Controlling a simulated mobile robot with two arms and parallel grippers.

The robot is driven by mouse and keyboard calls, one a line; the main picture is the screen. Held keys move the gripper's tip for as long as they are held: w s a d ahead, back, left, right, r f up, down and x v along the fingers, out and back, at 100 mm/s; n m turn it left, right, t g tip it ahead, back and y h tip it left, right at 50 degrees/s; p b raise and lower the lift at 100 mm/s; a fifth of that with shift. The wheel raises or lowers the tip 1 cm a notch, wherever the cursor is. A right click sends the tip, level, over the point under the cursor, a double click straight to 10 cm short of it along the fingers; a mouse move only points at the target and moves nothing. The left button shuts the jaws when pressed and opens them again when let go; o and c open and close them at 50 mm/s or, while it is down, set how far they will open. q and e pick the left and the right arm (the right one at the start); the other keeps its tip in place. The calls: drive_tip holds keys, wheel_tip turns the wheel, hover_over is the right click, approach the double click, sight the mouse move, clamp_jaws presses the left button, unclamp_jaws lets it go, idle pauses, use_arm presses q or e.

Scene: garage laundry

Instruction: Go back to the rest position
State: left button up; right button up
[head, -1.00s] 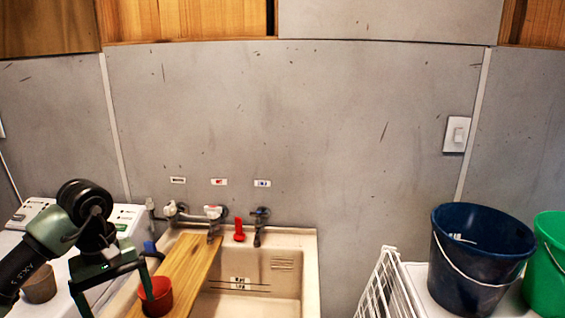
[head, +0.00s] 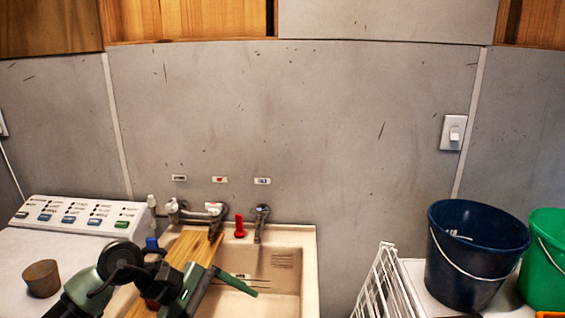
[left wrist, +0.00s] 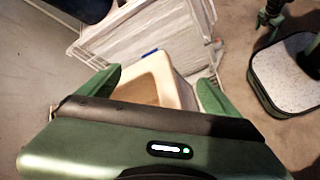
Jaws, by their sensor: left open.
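My left gripper (head: 236,268) is over the sink's left part in the head view, its green fingers spread and nothing visible between them. In the left wrist view the open fingers (left wrist: 157,88) frame the cream sink (left wrist: 185,92) below. A dark green forked part at that view's top right may be my right gripper (left wrist: 270,18); it is too small to read. The head view does not show my right arm. A wooden board (head: 187,246) lies across the sink (head: 309,270). My left arm mostly hides the red cup on it.
A brown cup (head: 41,278) stands on the white washer (head: 25,248) at left. Taps (head: 260,222) and a red item (head: 240,227) line the sink's back. A white wire rack (head: 377,285), blue bucket (head: 470,262) and green bucket (head: 545,265) are at right.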

use_arm(q)
drive_tip(key=s+d+r+n+t+h, duration=0.2)
drive_tip(key=d+r+n+t+h, duration=0.3)
drive_tip(key=d+r+n+h, duration=0.5)
drive_tip(key=w+a+r+n+t+y, duration=0.35)
drive_tip(key=a+n+t, duration=0.25)
drive_tip(key=n+t, duration=0.6)
drive_tip(key=s+a+f+n+g+y, duration=0.1)
drive_tip(key=a+f+n+y, duration=0.7)
drive_tip(key=n, duration=0.6)
drive_tip(key=s+a+f+n+g+y, duration=0.1)
drive_tip(key=a+f+n+y, duration=0.7)
drive_tip(key=n, duration=0.6)
drive_tip(key=s+f+n+g, duration=1)
drive_tip(key=s+f+g, duration=0.3)
drive_tip(key=s+f, duration=0.8)
drive_tip(key=s+d+f+g, duration=0.1)
drive_tip(key=s+f, duration=0.2)
drive_tip(key=f, duration=1.1)
drive_tip(key=s+f, duration=0.3)
drive_tip(key=f, duration=1)
drive_tip(key=s+a+f+g, duration=0.1)
drive_tip(key=s+a+f, duration=0.2)
drive_tip(key=s+f, duration=1.1)
drive_tip(key=shift+s+m, duration=0.3)
drive_tip(key=shift+s, duration=0.4)
